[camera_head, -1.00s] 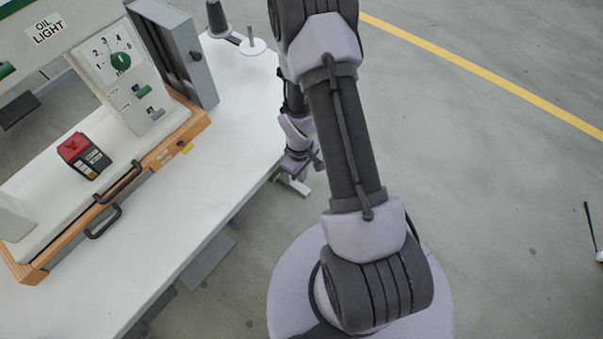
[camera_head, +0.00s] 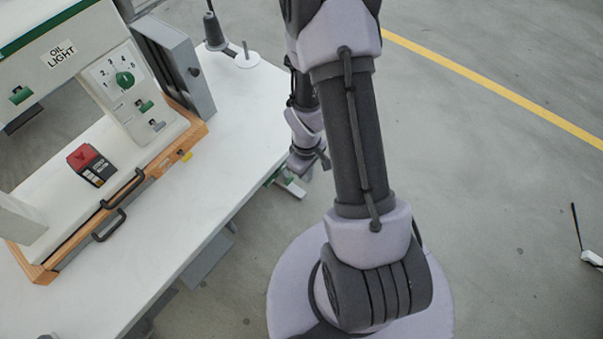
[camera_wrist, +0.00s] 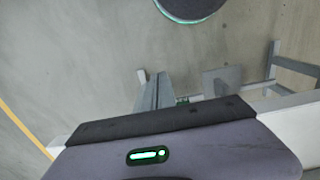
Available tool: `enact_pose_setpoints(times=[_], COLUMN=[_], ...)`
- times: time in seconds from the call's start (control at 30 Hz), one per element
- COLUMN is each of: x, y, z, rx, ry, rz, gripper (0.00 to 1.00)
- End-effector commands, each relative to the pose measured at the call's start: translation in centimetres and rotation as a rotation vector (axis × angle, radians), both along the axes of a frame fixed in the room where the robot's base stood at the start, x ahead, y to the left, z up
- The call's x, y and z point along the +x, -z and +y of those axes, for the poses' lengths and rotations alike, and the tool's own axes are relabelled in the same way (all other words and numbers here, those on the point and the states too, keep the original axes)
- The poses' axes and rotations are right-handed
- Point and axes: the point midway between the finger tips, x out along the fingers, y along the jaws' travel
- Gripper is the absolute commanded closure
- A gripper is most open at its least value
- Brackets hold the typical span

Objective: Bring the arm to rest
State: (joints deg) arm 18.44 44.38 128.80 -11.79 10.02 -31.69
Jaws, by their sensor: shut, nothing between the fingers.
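My arm rises from my round pale base at the lower middle of the head view, its thick dark link leaning slightly left toward the top. Its far part comes down behind, beside the table's right edge. My gripper (camera_head: 308,162) is small and partly hidden there, past the end of the table; it is shut and empty. The wrist view shows a smooth grey-purple housing with a green light along the bottom; no fingertips show.
Open grey floor with a yellow line (camera_head: 480,78) lies right.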

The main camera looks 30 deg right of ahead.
Motion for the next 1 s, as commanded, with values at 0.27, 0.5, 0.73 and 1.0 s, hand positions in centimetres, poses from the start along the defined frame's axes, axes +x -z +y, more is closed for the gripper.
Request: enact_pose_setpoints(times=[0.27,0.5,0.73,1.0], x=[-1.1,-1.1,-0.7,1.4], y=[-2.2,-2.1,-2.9,-21.8], z=[-0.4,-0.4,-0.3,5.2], rx=[0.0,0.0,-0.005,0.013], ry=[-0.001,-0.001,0.012,0.366], rz=[0.0,0.0,-0.011,-0.27], gripper=[1.0,1.0,1.0,1.0])
